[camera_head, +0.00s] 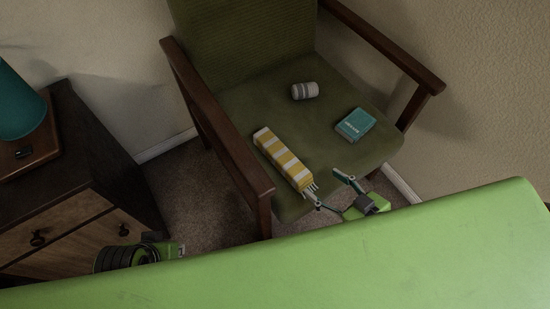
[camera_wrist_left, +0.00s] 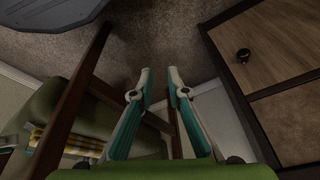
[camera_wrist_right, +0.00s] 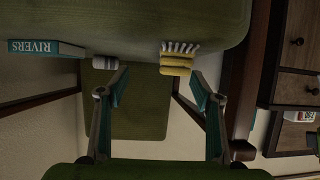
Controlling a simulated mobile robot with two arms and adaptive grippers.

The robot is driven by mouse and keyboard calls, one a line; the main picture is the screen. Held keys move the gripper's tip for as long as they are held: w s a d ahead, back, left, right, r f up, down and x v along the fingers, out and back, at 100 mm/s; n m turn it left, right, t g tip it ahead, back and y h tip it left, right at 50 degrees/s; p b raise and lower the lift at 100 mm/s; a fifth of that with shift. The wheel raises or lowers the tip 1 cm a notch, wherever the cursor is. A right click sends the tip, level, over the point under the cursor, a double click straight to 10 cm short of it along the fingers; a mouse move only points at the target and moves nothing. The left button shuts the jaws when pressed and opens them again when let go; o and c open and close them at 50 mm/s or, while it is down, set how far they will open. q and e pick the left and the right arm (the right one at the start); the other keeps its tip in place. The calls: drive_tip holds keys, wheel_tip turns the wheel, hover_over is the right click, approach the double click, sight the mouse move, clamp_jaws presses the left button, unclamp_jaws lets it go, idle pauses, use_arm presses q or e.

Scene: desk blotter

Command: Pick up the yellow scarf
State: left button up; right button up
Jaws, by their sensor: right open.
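The yellow scarf (camera_head: 283,159) is a folded yellow-and-white striped bundle with white tassels, lying on the green chair seat (camera_head: 240,110) near its left armrest. It also shows in the right wrist view (camera_wrist_right: 176,64), tassels uppermost, and at the left of the left wrist view (camera_wrist_left: 37,138). My right gripper (camera_head: 326,188) is open and empty at the seat's front edge, close to the tasselled end; I cannot tell whether a finger touches it. My left gripper (camera_wrist_left: 159,73) has a narrow gap between its fingertips, with nothing between them; its fingers are hidden in the head view.
A grey-and-white cylinder (camera_head: 304,91) and a teal book (camera_head: 355,124) lie on the seat, right of the scarf. Wooden armrests (camera_head: 222,135) flank the seat. A dark nightstand (camera_head: 70,185) with a teal lamp (camera_head: 19,108) stands left.

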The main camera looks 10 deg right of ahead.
sight(295, 165)
drive_tip(key=a+r, duration=0.1)
drive_tip(key=w+a+r+y+b, duration=0.1)
drive_tip(key=shift+w+a, duration=0.25)
drive_tip(key=shift+a, duration=0.05)
drive_tip(key=b+x, duration=0.2)
drive_tip(key=x, duration=0.5)
drive_tip(key=shift+w, duration=0.1)
drive_tip(key=shift+w+a, duration=0.1)
drive_tip(key=shift+w, duration=0.05)
drive_tip(key=shift+w+a+f, duration=0.1)
drive_tip(key=shift+w, duration=0.05)
drive_tip(key=b+x, duration=0.2)
drive_tip(key=x, duration=0.2)
drive_tip(key=shift+w+a+f, duration=0.15)
drive_tip(key=shift+a+f, duration=0.2)
use_arm(q)
drive_tip(key=w+d+r+t+h, duration=0.1)
drive_tip(key=w+d+r+t, duration=0.2)
drive_tip(key=w+r+t, duration=0.3)
drive_tip(key=w+d+r+t+h, duration=0.2)
drive_tip(key=w+r+t, duration=0.4)
drive_tip(key=w+r, duration=0.5)
drive_tip(key=shift+w+d+m, duration=0.3)
drive_tip(key=shift+w+d, duration=0.35)
use_arm(e)
drive_tip(key=c, duration=1.3)
